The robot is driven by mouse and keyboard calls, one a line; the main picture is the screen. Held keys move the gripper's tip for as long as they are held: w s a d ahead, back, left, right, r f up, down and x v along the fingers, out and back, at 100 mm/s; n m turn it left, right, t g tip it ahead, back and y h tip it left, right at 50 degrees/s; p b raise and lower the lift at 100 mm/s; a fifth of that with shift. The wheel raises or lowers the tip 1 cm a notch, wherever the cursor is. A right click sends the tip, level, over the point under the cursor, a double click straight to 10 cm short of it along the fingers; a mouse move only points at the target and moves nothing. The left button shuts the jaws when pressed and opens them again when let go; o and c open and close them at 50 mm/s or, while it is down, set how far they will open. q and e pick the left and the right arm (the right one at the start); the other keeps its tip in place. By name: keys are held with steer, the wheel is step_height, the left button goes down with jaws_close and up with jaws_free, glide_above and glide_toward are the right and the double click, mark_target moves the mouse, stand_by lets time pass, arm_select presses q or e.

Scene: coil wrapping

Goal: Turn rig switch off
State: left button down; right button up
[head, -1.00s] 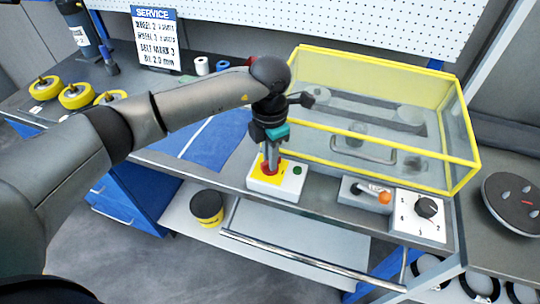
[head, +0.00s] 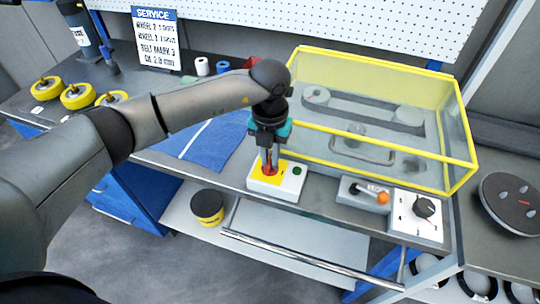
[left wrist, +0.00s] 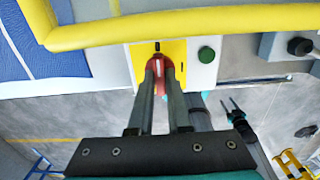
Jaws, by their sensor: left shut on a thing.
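The rig switch (head: 264,174) is a red rotary handle on a yellow plate, on a white box (head: 291,188) with a green button, at the front of the bench. My left gripper (head: 269,164) points down from above and is shut on the red handle. The left wrist view shows both fingers (left wrist: 159,72) around the red switch (left wrist: 170,80), with a pale bar of the handle between them. The fingers hide part of the handle. What looks like my right gripper (left wrist: 234,110) shows small and dark in the left wrist view, too small to judge.
A yellow-framed clear guard (head: 372,150) over the belt rig stands close behind the switch. To the right are an orange-tipped lever (head: 383,197) and a dial box (head: 420,215). A blue mat (head: 212,145) lies to the left.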

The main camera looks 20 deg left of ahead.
mark_target(270, 160)
stand_by(0.5)
arm_select(q)
steer(key=c, duration=0.9)
jaws_free()
steer(key=shift+o, duration=0.2)
steer(key=shift+r, duration=0.1)
step_height(270, 160, up, 15)
